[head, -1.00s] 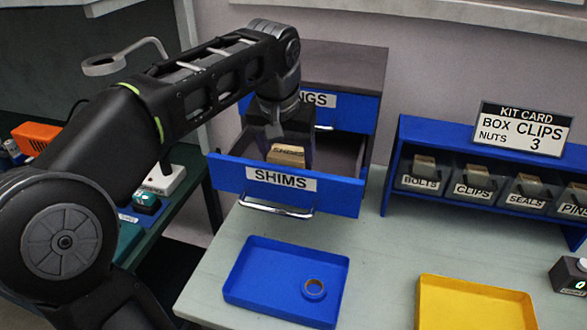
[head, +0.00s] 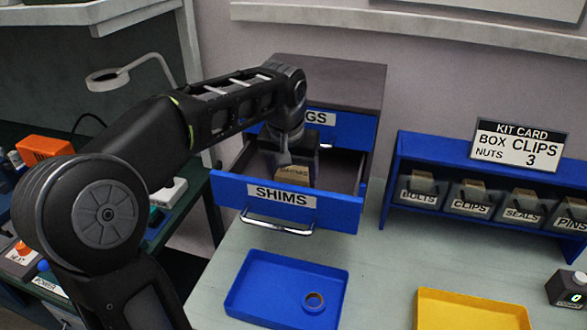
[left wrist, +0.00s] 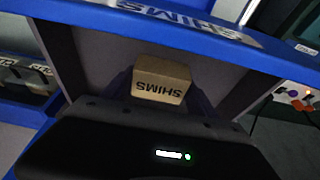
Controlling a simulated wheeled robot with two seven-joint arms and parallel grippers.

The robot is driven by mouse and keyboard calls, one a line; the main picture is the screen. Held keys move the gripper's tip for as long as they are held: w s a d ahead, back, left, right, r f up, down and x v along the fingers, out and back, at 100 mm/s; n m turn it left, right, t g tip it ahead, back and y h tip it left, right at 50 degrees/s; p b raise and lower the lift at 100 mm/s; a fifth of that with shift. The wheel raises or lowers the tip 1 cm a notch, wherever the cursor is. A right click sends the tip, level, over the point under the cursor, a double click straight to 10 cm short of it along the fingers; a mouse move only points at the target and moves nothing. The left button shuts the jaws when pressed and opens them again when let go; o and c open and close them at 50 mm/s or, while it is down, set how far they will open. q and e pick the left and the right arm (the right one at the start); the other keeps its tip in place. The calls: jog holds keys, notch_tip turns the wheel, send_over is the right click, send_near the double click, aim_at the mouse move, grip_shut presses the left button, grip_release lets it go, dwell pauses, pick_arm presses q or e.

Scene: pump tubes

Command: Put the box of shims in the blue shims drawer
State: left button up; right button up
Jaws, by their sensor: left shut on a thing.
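The blue shims drawer (head: 337,212) is pulled open below the upper drawer of a grey cabinet, with a SHIMS label and a metal handle on its front. The box of shims (head: 293,174) is a small brown carton. My left gripper (head: 292,163) is shut on the box and points down inside the drawer opening, behind the drawer front. In the left wrist view the box (left wrist: 162,80) shows its SHIMS print between the fingers, with the drawer front (left wrist: 130,20) beyond it. Whether the box touches the drawer floor cannot be told. My right gripper is not in view.
A blue rack (head: 393,180) of labelled bins stands at right under a kit card (head: 518,143).

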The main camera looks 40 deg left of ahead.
pick_arm(q)
jog(key=shift+f, duration=0.1)
jog(key=o, duration=1)
jog(key=shift+f, duration=0.1)
jog(key=shift+c, duration=0.2)
jog(key=o, duration=0.5)
jog(key=shift+c, duration=0.2)
jog(key=shift+r, duration=0.25)
jog(key=p+v, duration=0.1)
jog(key=v, duration=1.1)
